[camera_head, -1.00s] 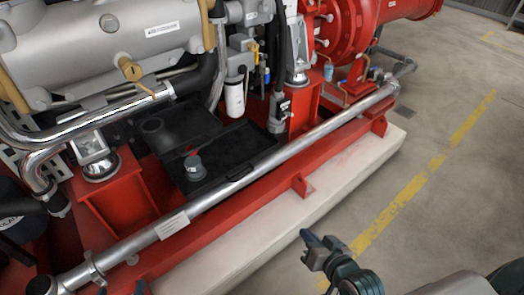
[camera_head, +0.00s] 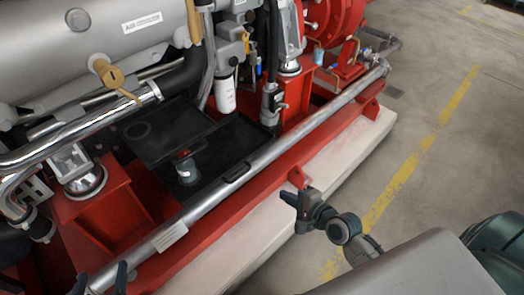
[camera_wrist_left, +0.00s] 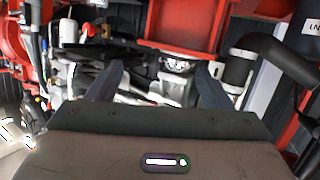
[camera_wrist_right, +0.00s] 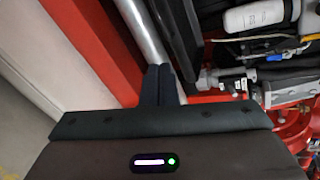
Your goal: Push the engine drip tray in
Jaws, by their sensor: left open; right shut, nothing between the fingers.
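The engine drip tray (camera_head: 228,150) is a shallow black tray under the engine, behind the silver pipe. Its front edge has a small handle (camera_head: 237,172) near the pipe. My right gripper (camera_head: 297,200) is shut and empty, in front of the red base rail and apart from the tray. In the right wrist view its fingertips (camera_wrist_right: 160,75) overlap the silver pipe, with a long black edge beside it. My left gripper (camera_head: 101,280) is open at the bottom left; its fingers also show in the left wrist view (camera_wrist_left: 158,80).
The silver pipe (camera_head: 285,135) runs lengthwise in front of the tray, above the red base rail (camera_head: 262,180). A pale plinth (camera_head: 345,165) lies below. A white filter (camera_head: 225,95) hangs behind the tray. The floor (camera_head: 460,150) to the right is clear.

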